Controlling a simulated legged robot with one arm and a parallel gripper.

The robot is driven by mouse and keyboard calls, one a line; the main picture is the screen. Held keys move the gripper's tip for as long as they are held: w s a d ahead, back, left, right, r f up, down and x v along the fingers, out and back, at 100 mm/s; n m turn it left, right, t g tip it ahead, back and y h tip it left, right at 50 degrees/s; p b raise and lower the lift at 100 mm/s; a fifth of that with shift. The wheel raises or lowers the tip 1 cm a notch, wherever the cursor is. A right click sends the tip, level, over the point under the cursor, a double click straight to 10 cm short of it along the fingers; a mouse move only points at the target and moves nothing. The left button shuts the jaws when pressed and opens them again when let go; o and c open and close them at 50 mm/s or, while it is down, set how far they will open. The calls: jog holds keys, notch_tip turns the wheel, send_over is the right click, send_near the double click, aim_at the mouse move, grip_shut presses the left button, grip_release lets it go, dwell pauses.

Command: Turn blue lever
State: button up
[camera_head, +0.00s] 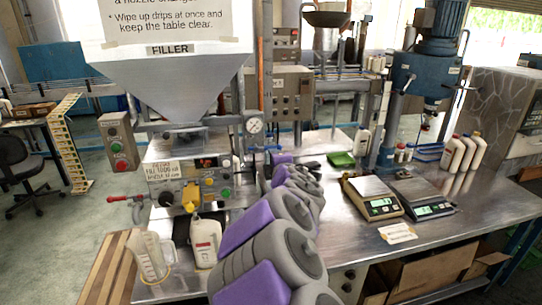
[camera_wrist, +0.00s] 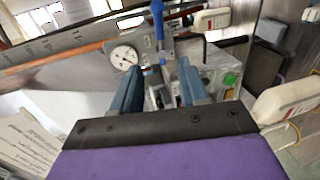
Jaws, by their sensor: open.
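The blue lever (camera_wrist: 157,20) stands upright at the top middle of the wrist view, with its lower end on metal fittings beside the round gauge. A small blue part, likely the same lever, shows in the head view (camera_head: 273,148) just right of the gauge. My gripper (camera_wrist: 158,70) is open, with its two blue-grey fingers spread and nothing held between them. The lever lies ahead of the fingertips, in line with the gap; I see no contact. In the head view my purple and grey arm reaches toward the filler and hides the gripper.
The filler hopper (camera_head: 175,85) and gauge (camera_head: 254,125) are close to my arm. A red lever (camera_head: 125,198), a clear jug (camera_head: 150,258) and a white bottle (camera_head: 205,243) are at the left. Two scales (camera_head: 378,207) (camera_head: 428,208) stand at the right on the metal table (camera_head: 480,200).

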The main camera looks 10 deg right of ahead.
jog(key=shift+s+r, duration=0.25)
jog(key=shift+s, duration=0.95)
jog(key=shift+s+r, duration=0.2)
jog(key=shift+s, duration=1)
